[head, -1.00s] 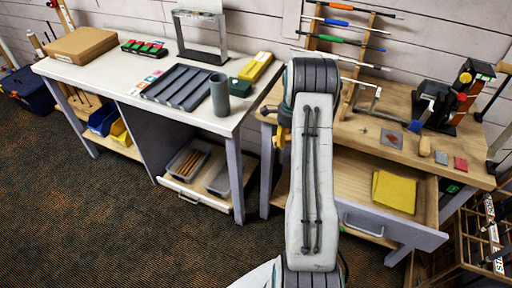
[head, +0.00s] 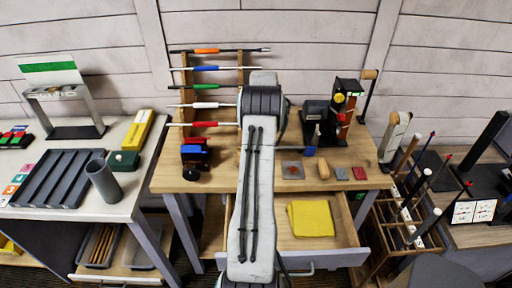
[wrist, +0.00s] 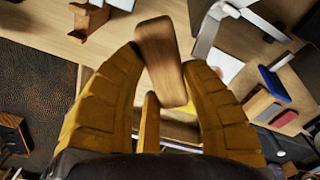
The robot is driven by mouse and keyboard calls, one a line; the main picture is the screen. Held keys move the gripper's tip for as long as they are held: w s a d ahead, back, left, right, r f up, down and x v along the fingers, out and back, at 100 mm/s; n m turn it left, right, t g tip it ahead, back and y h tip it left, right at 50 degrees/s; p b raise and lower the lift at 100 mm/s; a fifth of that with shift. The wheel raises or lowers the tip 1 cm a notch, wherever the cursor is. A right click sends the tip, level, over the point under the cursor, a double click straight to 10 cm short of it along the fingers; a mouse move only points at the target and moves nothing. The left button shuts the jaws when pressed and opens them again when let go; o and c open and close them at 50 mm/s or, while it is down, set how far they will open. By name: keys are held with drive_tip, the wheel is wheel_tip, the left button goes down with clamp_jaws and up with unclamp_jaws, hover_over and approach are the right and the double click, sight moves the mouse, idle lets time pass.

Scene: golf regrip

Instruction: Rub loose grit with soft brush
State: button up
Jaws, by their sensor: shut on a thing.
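My gripper (wrist: 165,100) shows in the wrist view with its yellow fingers shut on a brown wooden block-like piece (wrist: 161,62), likely the brush's handle. It is tilted between the fingertips; no bristles can be made out. In the head view my arm hides the gripper and the held piece. Loose grit cannot be made out for certain.
A wooden block (head: 323,171) and a red block (head: 359,173) lie right of the plate. A dark clamp (head: 322,122) stands behind them. An open drawer below holds a yellow cloth (head: 310,219). Shafts lie across a rack behind my arm. A club rack (head: 408,225) stands right.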

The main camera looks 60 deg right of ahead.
drive_tip(key=shift+d, duration=0.35)
drive_tip(key=shift+f, duration=0.15)
drive_tip(key=shift+f+b, duration=1.95)
drive_tip(key=shift+f, duration=0.8)
drive_tip(key=shift+f+b, duration=0.45)
drive_tip(key=shift+f, duration=0.25)
drive_tip(key=shift+s+a+r+b, duration=0.1)
drive_tip(key=shift+s+a+b, duration=0.35)
drive_tip(key=shift+a+b, duration=0.25)
drive_tip(key=shift+s+a+r+b, duration=0.1)
drive_tip(key=shift+s+a+b, duration=0.45)
drive_tip(key=shift+a, duration=0.25)
drive_tip(key=shift+s+a+f+b, duration=0.15)
drive_tip(key=shift+s+a+b, duration=0.3)
drive_tip(key=shift+a+b, duration=0.3)
drive_tip(key=shift+s+a+f+b, duration=0.15)
drive_tip(key=shift+s+a+b, duration=0.25)
drive_tip(key=shift+a+b, duration=0.3)
